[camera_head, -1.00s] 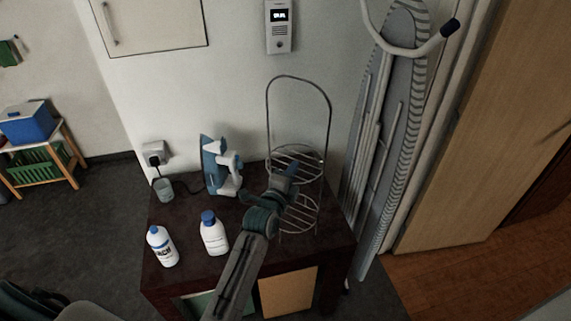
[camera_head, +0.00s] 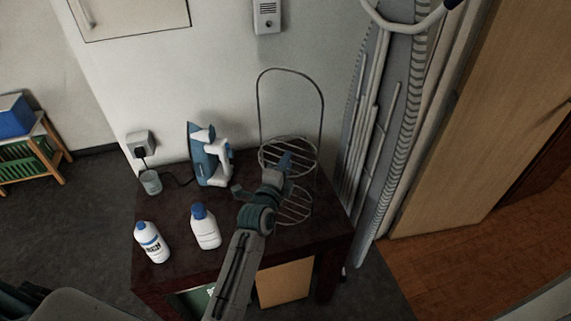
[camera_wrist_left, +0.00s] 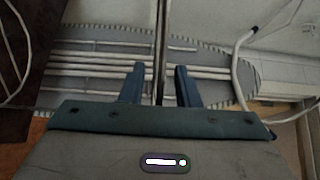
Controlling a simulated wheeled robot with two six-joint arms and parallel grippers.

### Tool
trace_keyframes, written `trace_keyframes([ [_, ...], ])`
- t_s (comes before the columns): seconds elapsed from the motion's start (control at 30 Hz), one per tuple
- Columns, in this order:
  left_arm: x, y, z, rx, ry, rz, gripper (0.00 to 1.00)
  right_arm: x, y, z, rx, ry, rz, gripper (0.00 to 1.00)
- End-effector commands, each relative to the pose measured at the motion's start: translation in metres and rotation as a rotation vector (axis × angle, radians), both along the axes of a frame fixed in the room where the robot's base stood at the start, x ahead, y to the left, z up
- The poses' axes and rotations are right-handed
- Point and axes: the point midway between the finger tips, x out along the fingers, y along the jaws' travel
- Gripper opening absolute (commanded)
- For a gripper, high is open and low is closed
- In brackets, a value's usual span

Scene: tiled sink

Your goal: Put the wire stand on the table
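The wire stand (camera_head: 321,112) is a tall metal frame with a looped top and two round wire shelves. It stands upright at the right end of the dark table (camera_head: 176,252). My left gripper (camera_head: 262,176) is at the stand's left side, in front of its shelves, and hides part of them. In the left wrist view, the two blue fingers of my left gripper (camera_wrist_left: 160,84) are spread, with a thin upright wire between them and gaps on both sides. My right gripper is not in view.
An ironing board (camera_head: 383,130) leans at the right of the stand. A wall socket (camera_head: 140,143) is behind.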

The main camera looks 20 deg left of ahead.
Motion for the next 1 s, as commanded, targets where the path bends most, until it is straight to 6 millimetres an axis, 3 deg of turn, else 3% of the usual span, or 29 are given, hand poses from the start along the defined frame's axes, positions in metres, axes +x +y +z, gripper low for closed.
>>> trace_keyframes([
  [0.23,-0.001,0.0,0.0,0.0,-0.001,0.0,0.29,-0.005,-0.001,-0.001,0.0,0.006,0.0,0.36],
  [0.37,-0.013,0.001,-0.002,0.0,-0.002,0.0,0.29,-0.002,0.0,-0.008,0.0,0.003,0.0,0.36],
  [0.8,-0.099,0.006,-0.003,0.0,-0.002,0.001,0.29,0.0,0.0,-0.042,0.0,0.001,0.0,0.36],
  [1.0,-0.117,0.007,-0.001,-0.001,-0.002,0.0,0.29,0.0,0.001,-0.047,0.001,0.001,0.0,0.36],
])
